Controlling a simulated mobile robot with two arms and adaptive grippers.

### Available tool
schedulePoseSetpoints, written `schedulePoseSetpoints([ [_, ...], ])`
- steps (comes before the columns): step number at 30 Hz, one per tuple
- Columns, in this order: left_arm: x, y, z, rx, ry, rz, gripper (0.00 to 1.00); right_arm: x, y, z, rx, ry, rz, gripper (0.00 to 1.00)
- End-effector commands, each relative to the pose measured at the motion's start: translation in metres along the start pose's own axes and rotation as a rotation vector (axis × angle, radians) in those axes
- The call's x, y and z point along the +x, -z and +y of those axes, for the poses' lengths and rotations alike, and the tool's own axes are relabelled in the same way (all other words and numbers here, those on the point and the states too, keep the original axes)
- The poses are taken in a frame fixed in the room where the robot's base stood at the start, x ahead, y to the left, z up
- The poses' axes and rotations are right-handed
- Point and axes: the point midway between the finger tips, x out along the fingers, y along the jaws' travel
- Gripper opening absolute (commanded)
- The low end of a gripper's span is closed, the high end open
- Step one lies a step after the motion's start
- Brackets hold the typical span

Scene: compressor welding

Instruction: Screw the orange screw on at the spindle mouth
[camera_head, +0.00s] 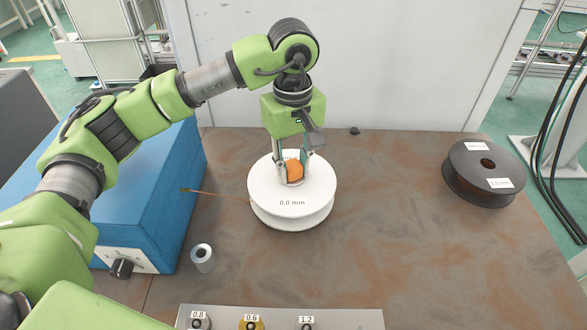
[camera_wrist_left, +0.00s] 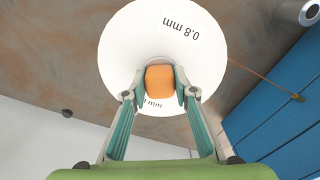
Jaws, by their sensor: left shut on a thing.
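The orange screw (camera_head: 295,170) is at the centre hole of a white wire spool (camera_head: 265,200) on the table. It also shows in the left wrist view (camera_wrist_left: 160,84). My left gripper (camera_head: 291,178) points down over the spool and is shut on the orange screw, one finger on each side. In the wrist view the fingertips (camera_wrist_left: 160,92) touch the screw's sides. The spool's label reads 0.8 mm in the wrist view. The spindle mouth is hidden under the screw and fingers. My right gripper is not in view.
A blue box (camera_head: 150,190) with a black knob stands at the left. A small grey cylinder (camera_head: 202,260) stands beside it. A dark spool (camera_head: 468,185) lies at the right. A plate (camera_head: 350,318) with labelled parts is at the front. The table's right middle is clear.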

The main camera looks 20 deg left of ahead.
Motion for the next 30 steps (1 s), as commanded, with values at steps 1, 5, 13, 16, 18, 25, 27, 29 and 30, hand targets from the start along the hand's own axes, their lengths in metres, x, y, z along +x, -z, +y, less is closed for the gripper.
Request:
schedulePoseSetpoints([
  [1,0.007,-0.003,-0.004,0.024,0.017,-0.007,0.0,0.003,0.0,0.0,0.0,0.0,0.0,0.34],
  [5,0.006,-0.003,-0.004,0.028,0.017,-0.008,0.0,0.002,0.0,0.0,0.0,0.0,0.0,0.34],
  [13,0.005,-0.003,-0.003,0.025,0.013,-0.006,0.45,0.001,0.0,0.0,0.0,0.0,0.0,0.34],
  [16,0.004,-0.002,-0.002,0.023,0.01,-0.005,0.45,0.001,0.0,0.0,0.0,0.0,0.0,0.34],
  [18,0.003,-0.002,-0.002,0.022,0.009,-0.004,0.45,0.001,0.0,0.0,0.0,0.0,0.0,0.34],
  [25,0.002,-0.001,-0.001,0.02,0.006,-0.002,0.45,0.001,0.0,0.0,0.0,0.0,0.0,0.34],
  [27,0.001,-0.001,-0.001,0.02,0.005,-0.001,0.45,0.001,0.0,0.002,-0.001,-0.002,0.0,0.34],
  [29,-0.003,-0.001,-0.001,0.02,0.004,-0.001,0.45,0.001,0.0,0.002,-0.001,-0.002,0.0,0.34],
  [30,-0.007,-0.001,0.0,0.019,0.003,-0.001,0.45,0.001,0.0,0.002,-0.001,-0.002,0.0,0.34],
])
